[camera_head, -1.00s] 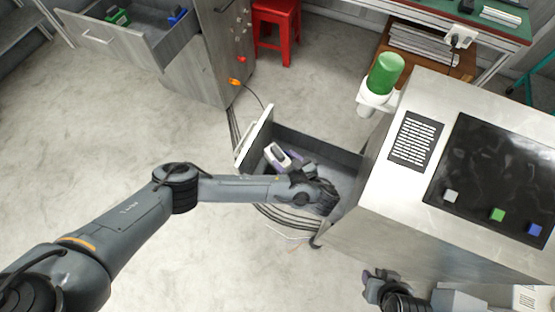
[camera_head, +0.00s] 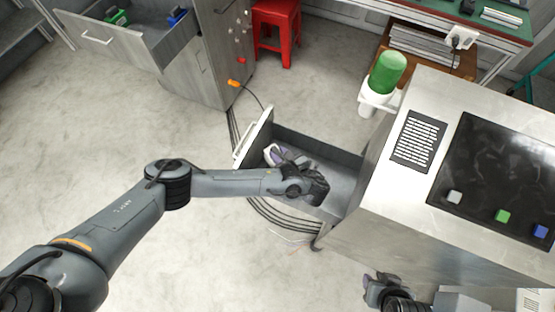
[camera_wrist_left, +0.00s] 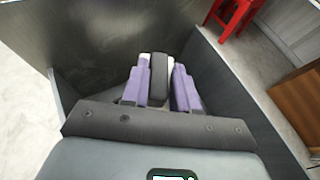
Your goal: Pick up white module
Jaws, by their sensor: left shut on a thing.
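The white module (camera_head: 271,154) is in the open drawer of the metal console, near the drawer's front panel; only a small pale part shows in the head view. My left gripper (camera_head: 280,155) reaches into the drawer and is shut on the module. In the left wrist view, the module (camera_wrist_left: 159,76) shows as a dark grey block with white edges between the purple fingers (camera_wrist_left: 160,88). The fingers hide much of it. My right gripper (camera_head: 384,284) is at the bottom, beside the console; its jaw opening is unclear.
The open drawer (camera_head: 318,147) has walls close around my left gripper. The console (camera_head: 400,225) carries a dark panel with coloured buttons (camera_head: 502,216). A green bottle (camera_head: 388,72) sits in a holder at the console's side. A red stool (camera_head: 277,33) stands behind; open floor lies left.

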